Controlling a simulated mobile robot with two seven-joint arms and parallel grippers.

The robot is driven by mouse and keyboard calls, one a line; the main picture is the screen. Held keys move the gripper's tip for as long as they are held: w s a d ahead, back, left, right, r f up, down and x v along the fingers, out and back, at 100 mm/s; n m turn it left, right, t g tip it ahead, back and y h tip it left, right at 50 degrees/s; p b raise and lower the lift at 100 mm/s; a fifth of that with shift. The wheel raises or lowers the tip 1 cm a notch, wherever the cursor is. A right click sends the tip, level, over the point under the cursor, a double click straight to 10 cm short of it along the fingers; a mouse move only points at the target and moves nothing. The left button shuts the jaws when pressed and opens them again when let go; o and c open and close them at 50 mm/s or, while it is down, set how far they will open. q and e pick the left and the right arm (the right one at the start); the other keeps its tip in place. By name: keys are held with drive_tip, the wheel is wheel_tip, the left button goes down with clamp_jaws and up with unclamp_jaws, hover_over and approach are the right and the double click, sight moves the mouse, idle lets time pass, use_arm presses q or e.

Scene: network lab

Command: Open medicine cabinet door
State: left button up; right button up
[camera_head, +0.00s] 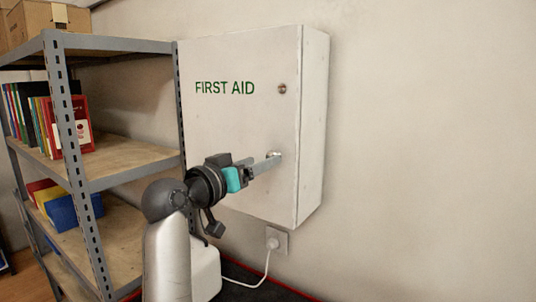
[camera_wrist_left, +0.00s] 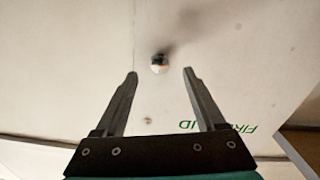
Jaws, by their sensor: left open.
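The white medicine cabinet (camera_head: 238,60) hangs on the wall, with green "FIRST AID" lettering on its front. Its door looks closed. A small round metal knob (camera_wrist_left: 159,64) on the door shows in the left wrist view, centred between the finger lines and slightly beyond the tips. In the head view, the knob (camera_head: 274,154) is partly hidden by the fingers. My left gripper (camera_head: 268,163) is open with its fingertips close to the door at the knob; I cannot tell whether they touch. The fingers also show apart in the left wrist view (camera_wrist_left: 160,76). My right gripper is not in view.
A small round lock (camera_head: 282,89) sits above the knob. A metal shelf rack (camera_head: 120,170) with books and boxes stands close on the left. A wall socket (camera_head: 276,241) with a white cable is below the cabinet. The wall to the right is clear.

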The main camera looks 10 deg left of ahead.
use_arm(q)
drive_tip(key=shift+p+x, duration=0.35)
drive_tip(key=shift+x, duration=1.75)
clamp_jaws()
